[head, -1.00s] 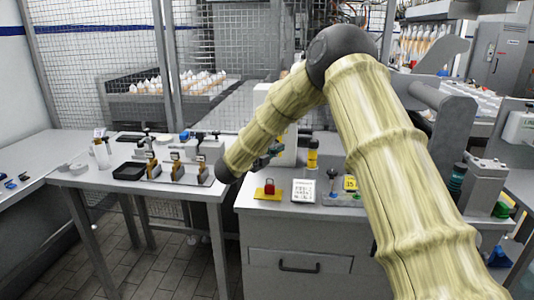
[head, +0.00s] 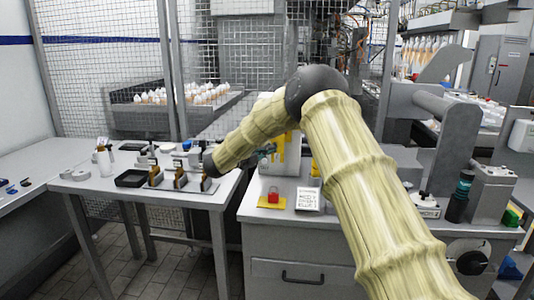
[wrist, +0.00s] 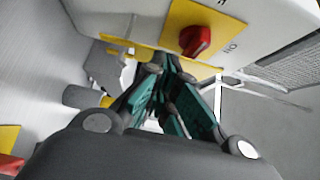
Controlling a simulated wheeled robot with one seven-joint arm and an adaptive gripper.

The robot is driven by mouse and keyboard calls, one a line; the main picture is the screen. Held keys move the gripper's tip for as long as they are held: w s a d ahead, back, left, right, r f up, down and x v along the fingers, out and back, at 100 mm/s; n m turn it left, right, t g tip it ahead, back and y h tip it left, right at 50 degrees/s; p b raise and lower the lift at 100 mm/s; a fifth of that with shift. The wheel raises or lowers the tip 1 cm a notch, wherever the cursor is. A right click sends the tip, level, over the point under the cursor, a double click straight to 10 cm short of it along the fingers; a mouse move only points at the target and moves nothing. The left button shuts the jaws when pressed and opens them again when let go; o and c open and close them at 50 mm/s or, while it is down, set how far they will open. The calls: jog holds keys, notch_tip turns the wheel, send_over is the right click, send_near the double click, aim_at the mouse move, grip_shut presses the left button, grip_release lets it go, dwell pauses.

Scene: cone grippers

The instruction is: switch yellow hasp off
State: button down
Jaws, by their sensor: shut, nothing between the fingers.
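My gripper (head: 266,152) shows small and teal in the head view, partly hidden by my arm, against a white box (head: 280,178) with yellow parts (head: 280,148). In the wrist view, my gripper (wrist: 165,75) has its teal fingers together, with nothing between them. Just beyond and above the fingertips is a red rotary knob (wrist: 195,41) on a yellow plate (wrist: 173,22), fixed to the white box's face. A yellow strip (wrist: 128,47) lies left of the fingertips. I cannot tell whether this is the hasp or whether the fingers touch it.
A red block-like piece on a yellow base (head: 271,203) and a white printed card (head: 308,199) lie on the cabinet top below my gripper. A left table (head: 95,186) holds a black tray (head: 131,179) and small fixtures. My arm hides part of the cabinet top.

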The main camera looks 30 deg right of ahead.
jog(key=shift+w, duration=0.2)
dwell(0.5)
jog(key=shift+a, duration=0.1)
jog(key=v, duration=0.7)
jog(key=shift+s+a, duration=0.1)
dwell(0.3)
